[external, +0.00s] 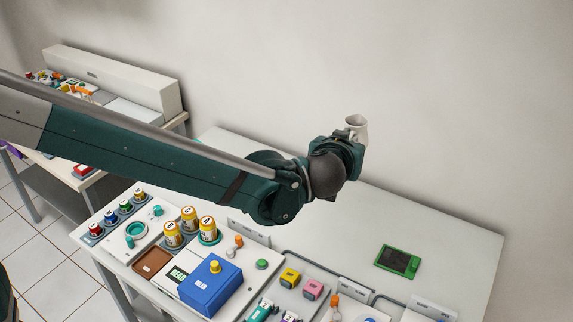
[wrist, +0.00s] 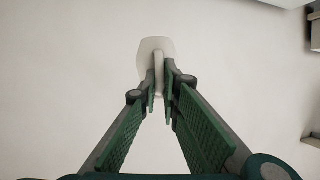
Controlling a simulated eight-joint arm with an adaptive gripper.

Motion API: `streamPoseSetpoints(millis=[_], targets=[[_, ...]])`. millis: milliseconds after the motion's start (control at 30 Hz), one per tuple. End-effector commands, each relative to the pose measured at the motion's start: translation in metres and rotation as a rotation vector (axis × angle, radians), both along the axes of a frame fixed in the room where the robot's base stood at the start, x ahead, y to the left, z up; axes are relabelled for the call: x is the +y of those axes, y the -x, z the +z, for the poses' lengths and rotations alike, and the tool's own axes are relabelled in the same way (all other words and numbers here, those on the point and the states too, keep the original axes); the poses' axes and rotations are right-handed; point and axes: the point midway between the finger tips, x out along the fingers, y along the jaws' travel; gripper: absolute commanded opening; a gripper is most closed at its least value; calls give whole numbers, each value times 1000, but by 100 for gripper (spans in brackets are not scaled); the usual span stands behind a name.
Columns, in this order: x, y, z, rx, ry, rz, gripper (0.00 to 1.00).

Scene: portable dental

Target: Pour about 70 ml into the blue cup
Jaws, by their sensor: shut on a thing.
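A white jug-like vessel (external: 358,127) is held up near the wall, above the back of the table (external: 440,217). My gripper (external: 348,141) is shut on it. In the wrist view the two green-padded fingers of my gripper (wrist: 160,92) pinch the vessel's narrow handle, and its pale body (wrist: 153,48) shows beyond the fingertips. The vessel looks roughly upright in the external view; its contents cannot be seen. I cannot make out a clear blue cup. A small blue-topped container (external: 110,217) stands in a row of coloured ones at the table's left.
Several yellow-orange jars (external: 189,216) and a blue box (external: 212,285) stand at the front left. Yellow (external: 290,277) and pink (external: 312,289) blocks sit near the front middle. A green-framed device (external: 398,262) lies at the right. The table's back right is clear; the wall is close behind.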

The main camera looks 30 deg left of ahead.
Motion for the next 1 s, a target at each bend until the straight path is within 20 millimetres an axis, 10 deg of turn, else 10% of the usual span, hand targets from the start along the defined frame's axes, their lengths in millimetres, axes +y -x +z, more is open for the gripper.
streamPoseSetpoints(millis=[1000], targets=[[134,-44,-101,0,-5,-18,0]])
